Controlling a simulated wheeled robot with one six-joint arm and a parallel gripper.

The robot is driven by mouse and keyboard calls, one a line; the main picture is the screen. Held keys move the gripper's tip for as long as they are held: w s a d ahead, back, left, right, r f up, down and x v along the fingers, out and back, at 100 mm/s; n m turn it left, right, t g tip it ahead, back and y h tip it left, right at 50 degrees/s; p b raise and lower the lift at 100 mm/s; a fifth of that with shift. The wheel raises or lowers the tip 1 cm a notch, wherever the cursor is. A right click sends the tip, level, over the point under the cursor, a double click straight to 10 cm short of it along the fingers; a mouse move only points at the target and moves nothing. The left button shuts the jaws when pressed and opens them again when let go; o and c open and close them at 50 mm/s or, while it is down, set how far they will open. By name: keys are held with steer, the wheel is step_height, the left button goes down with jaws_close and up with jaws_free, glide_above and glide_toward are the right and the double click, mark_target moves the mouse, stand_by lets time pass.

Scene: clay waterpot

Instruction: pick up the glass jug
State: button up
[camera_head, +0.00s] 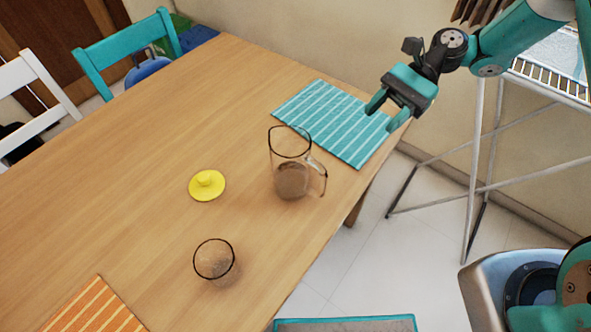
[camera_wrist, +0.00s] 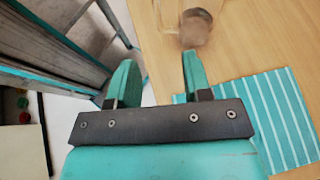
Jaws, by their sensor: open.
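The glass jug (camera_head: 291,178) stands upright on the wooden table, clear with a dark rim, a handle on its right side and brownish contents at the bottom. In the wrist view the jug (camera_wrist: 195,28) shows at the top, partly cut off by the frame edge. My gripper (camera_head: 382,112) is open and empty, up and to the right of the jug in the head view, in front of the striped teal mat. In the wrist view my gripper's two teal fingers (camera_wrist: 157,75) are spread apart, with the jug beyond the right finger.
A teal striped mat (camera_head: 335,121) lies behind the jug. A yellow lid (camera_head: 207,185) and a drinking glass (camera_head: 215,262) stand to the left and front. An orange mat (camera_head: 95,309) lies at the lower left. A metal rack (camera_head: 472,160) stands right of the table.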

steer(key=f, duration=0.1)
steer(key=m+p, duration=0.1)
glide_toward(320, 196)
step_height(320, 196, up, 2)
steer(key=s+a, duration=0.2)
steer(key=a, duration=0.1)
steer(key=shift+y, duration=0.3)
steer(key=shift+p+x, duration=0.8)
steer(key=shift+x, duration=1.95)
jaws_close()
